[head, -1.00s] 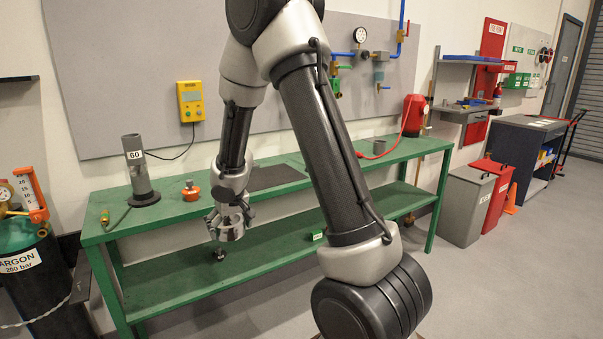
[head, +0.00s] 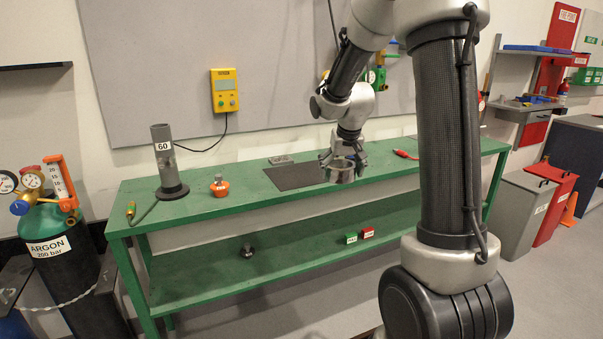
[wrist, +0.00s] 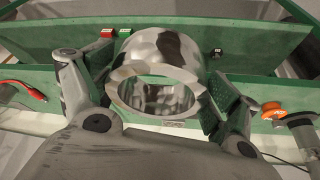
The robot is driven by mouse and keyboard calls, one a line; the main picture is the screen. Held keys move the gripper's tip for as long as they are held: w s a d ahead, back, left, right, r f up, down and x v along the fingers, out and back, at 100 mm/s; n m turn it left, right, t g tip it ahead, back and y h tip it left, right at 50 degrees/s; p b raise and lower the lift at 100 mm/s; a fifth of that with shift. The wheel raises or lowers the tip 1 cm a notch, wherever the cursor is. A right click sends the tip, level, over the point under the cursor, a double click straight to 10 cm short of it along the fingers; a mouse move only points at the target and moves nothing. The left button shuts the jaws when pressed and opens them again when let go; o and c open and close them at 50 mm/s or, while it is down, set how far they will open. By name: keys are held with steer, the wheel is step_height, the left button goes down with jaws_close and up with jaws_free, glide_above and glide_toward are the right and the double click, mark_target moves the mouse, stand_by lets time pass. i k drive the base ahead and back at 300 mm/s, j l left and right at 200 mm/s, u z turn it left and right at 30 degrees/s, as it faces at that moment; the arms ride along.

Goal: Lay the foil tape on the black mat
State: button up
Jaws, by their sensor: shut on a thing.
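The foil tape, a shiny silver ring (wrist: 165,48), is held between the two fingers of my gripper (wrist: 158,98) in the wrist view. In the head view my gripper (head: 343,160) holds the tape (head: 341,173) in the air by the bench's front side, to the right of the black mat. The black mat (head: 292,178) is a flat dark rectangle on the green bench top, bare as far as I can see. I cannot make out the mat in the wrist view, where the tape and my gripper cover much of the bench.
On the green bench (head: 235,206) stand a grey post marked 60 (head: 164,165) and an orange-based piece (head: 220,188), both left of the mat. A small grey block (head: 280,159) lies at the mat's back edge. A red-handled tool (head: 405,154) lies to the right.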

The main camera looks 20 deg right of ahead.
mark_target(305, 175)
steer(key=i, duration=0.9)
